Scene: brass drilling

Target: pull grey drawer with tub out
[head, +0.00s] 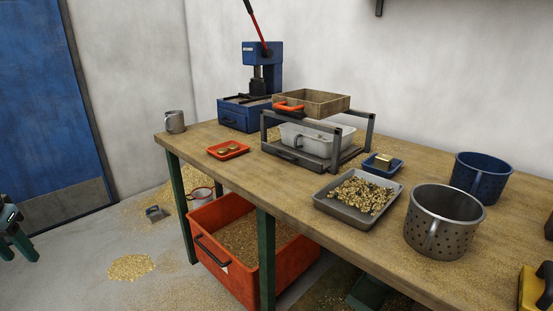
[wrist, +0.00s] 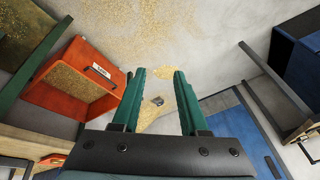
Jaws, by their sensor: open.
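The grey drawer (head: 292,161) is the low tray at the bottom of a dark grey frame (head: 371,130) on the workbench. It has a dark handle at its front left, and a pale grey tub (head: 310,139) sits in it. The drawer looks pushed into the frame; how far cannot be told exactly. My gripper (head: 14,216) is at the far left of the head view, well away from the bench. In the wrist view its green fingers (wrist: 160,98) are apart with nothing between them, over the floor. The drawer is not clearly seen there.
A wooden sieve box (head: 318,104) with an orange handle sits on top of the frame. A small orange tray (head: 228,150), blue press (head: 262,75), blue dish (head: 383,165) and grey chip tray (head: 350,203) stand around it. An orange crate (head: 238,267) is under the bench.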

